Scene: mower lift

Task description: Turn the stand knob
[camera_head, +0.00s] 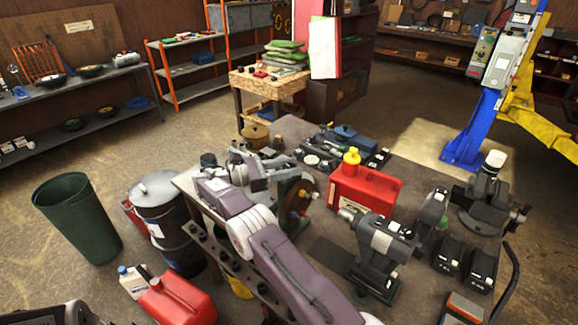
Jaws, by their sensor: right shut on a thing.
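My right arm reaches up from the bottom middle and bends over the cluttered workbench. Its gripper (281,180) is at the bench's middle, shut against a dark round part (306,199) with small red and yellow pieces. This part looks like the stand knob, but the gripper and wrist hide much of it, and the exact contact is too small to make out. My left gripper does not show clearly.
A red fuel can (365,190) with a yellow cap stands close right of the gripper. A grey machine (381,250) stands nearer me. A green bin (77,217) and a lidded drum (160,212) stand at left. A blue lift post (478,125) stands at right.

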